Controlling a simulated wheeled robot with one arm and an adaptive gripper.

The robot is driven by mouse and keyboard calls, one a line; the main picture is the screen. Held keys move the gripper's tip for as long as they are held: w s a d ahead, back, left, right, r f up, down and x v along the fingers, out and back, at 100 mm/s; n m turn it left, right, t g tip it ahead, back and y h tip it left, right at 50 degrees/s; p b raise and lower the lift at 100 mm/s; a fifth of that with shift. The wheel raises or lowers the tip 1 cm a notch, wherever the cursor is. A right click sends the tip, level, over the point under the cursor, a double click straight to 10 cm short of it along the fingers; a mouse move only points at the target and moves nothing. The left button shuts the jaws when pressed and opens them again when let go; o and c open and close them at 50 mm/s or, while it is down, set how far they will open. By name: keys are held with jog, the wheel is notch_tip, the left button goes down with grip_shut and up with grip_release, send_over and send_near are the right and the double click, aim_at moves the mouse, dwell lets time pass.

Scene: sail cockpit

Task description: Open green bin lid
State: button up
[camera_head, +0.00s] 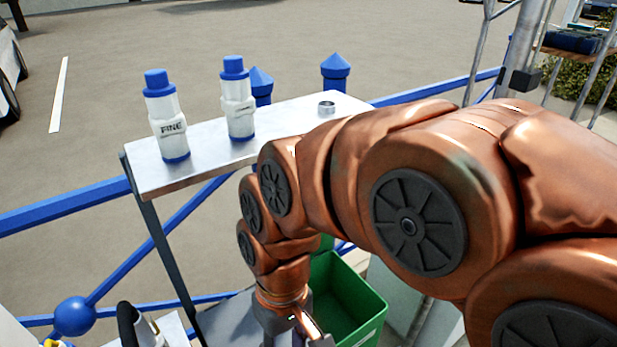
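The green bin (352,288) stands low at the bottom centre, below the metal shelf. Its top looks open, and I can see down to its green inner walls. A bit of green shows higher up behind my arm; I cannot tell if it is the lid or part of the bin. My gripper (298,338) points down at the bottom edge, just left of the bin and overlapping its left side in the picture. The fingertips are cut off by the frame, so I cannot tell whether it is open or holds anything.
A metal shelf (203,172) holds two white bottles with blue caps, the left one (167,118) and the right one (237,100), and a small metal ring (326,107). Blue railings (62,206) run behind and below. A black curved handle (128,322) is at lower left.

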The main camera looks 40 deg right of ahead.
jog(key=w+a+m+y+b, duration=0.1)
jog(key=w+a+y, duration=0.3)
jog(key=w, duration=0.3)
jog(key=w+d+r+m+t+y+b, duration=0.1)
jog(key=w+d+m+t+y, duration=0.15)
jog(key=w, duration=0.65)
jog(key=w+d+r+m+t+y+b, duration=0.15)
jog(key=w+d+t, duration=0.25)
jog(key=w, duration=0.4)
jog(key=w+d+f+m+t+h, duration=0.1)
jog(key=w+d+m+t, duration=0.2)
jog(key=d, duration=0.7)
jog(key=w+d+f+m+t+h+b, duration=0.1)
jog(key=w+d+m+t+h, duration=0.2)
jog(key=d, duration=0.7)
jog(key=w+d+f+m+t, duration=0.2)
jog(key=d+m+t, duration=0.2)
jog(key=d, duration=0.6)
jog(key=shift+p+x, duration=0.45)
jog(key=shift+x, duration=3.1)
jog(key=shift+r, duration=0.15)
grip_shut()
